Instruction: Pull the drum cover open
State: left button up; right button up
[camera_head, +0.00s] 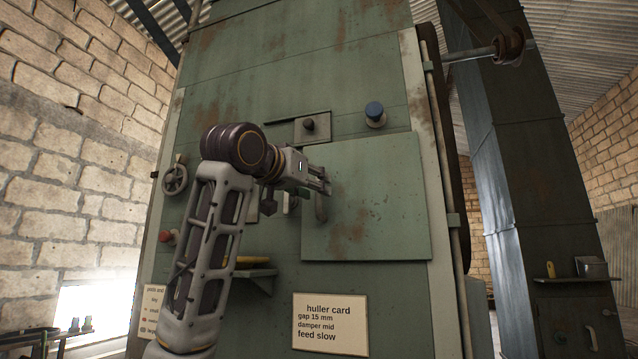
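The drum cover (385,205) is a flat, square green panel with rust marks on the front of the tall green machine. It looks closed, lying nearly flush with the machine's face. Its grey handle (321,209) is an upright bar near the left edge. My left gripper (323,183) is at this handle, its fingers overlapping the upper part of the bar. The fingers hide that part, so I cannot tell whether they are closed on it or only around it. My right gripper is not in view.
A black-knobbed lever plate (309,127) and a blue knob (375,114) sit above the cover. A handwheel (174,180) is at the left. A small shelf (254,273) juts out below my arm. A huller card (330,325) is below the cover.

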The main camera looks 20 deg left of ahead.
pick_arm(q)
jog(key=shift+p+x, duration=0.4)
jog(key=shift+x, duration=1.1)
grip_shut()
